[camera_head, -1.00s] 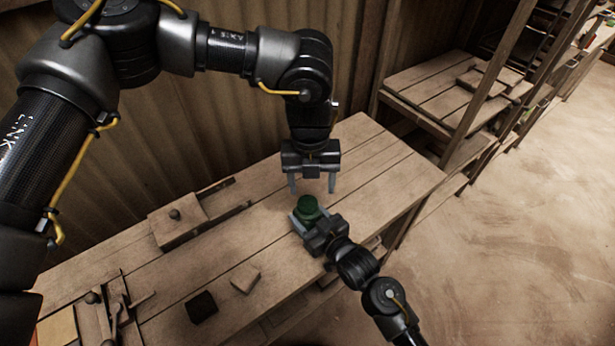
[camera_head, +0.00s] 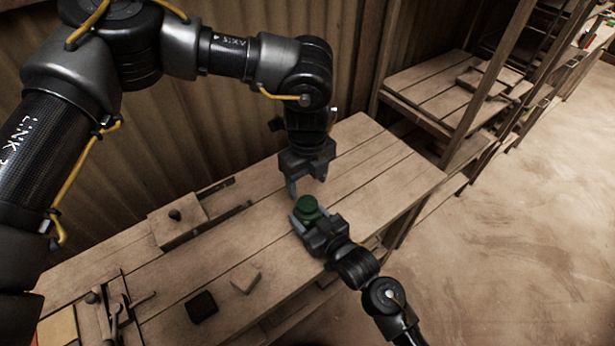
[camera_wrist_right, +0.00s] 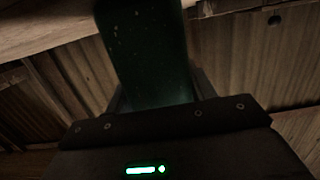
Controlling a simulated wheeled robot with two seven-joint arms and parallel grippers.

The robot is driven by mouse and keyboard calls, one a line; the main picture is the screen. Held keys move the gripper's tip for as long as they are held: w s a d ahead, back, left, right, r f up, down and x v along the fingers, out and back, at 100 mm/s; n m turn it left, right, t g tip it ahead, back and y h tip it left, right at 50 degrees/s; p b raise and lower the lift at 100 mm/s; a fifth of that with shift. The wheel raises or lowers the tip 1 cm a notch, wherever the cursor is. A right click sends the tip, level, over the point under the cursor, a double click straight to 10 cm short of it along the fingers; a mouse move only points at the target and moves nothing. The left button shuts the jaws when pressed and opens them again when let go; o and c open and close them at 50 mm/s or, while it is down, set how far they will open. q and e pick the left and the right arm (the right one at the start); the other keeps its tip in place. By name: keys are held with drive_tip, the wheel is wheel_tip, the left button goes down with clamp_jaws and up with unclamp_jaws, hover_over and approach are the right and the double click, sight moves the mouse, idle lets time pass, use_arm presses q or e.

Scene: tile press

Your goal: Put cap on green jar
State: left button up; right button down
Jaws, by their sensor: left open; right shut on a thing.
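The green jar (camera_head: 308,212) is between the fingers of my right gripper (camera_head: 309,218), which is shut on it above or at the table's right part. The jar's dark green side fills the middle of the right wrist view (camera_wrist_right: 148,55). A round green top shows on the jar in the head view; I cannot tell for sure whether it is the cap or the jar's own top. My left gripper (camera_head: 307,182) is open and empty, pointing down just above and behind the jar, apart from it.
The wooden table (camera_head: 365,165) is clear to the right of and behind the jar. A dark square block (camera_head: 201,307) and a small wooden block (camera_head: 245,278) lie at the front. A wooden box with a knob (camera_head: 176,226) lies at left, and tools (camera_head: 115,310) at front left. Shelves (camera_head: 455,90) stand at right.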

sight(308, 203)
use_arm(q)
drive_tip(key=shift+f, duration=3.6)
drive_tip(key=c, duration=1)
drive_tip(key=m, duration=2.4)
drive_tip(key=o, duration=1.1)
